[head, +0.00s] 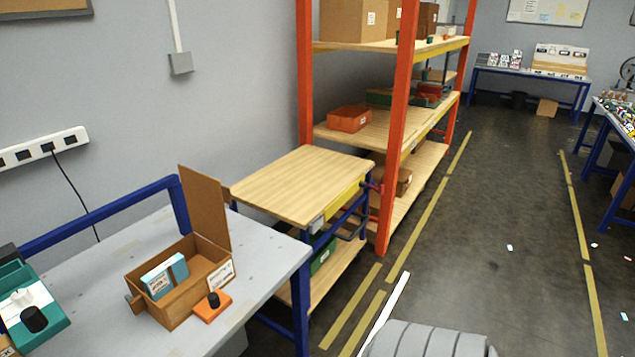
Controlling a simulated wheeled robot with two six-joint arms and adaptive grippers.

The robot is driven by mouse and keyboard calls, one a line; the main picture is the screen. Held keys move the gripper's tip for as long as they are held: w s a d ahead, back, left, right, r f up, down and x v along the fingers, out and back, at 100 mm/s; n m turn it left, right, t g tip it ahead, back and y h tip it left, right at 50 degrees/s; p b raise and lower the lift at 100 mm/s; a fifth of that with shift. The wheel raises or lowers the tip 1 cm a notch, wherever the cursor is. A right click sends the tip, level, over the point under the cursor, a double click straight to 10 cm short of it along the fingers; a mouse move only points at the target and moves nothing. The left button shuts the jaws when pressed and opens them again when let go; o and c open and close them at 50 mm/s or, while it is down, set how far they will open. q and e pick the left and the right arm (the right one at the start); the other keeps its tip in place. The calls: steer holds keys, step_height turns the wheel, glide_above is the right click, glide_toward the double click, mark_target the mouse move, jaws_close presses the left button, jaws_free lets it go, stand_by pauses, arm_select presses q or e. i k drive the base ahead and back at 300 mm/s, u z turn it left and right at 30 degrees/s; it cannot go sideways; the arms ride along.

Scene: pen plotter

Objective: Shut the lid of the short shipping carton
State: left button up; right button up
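The short shipping carton (165,312) is a brown open-topped box on the grey bench (115,252) at the lower left. Its lid (205,208) stands up nearly vertical along the far side, so the carton is open. A white and teal box (165,277) sits inside it, towards the left. A white label (221,274) is on the carton's right part. A small brown piece (135,302) sticks out at its left end. Neither of my grippers shows in the head view.
An orange block with a black knob (212,304) sits close against the carton's front right. A teal device (32,312) stands at the bench's left. A blue rail (100,215) runs along the back.

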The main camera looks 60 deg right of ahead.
mark_target(205, 196)
steer(key=z, duration=1.45)
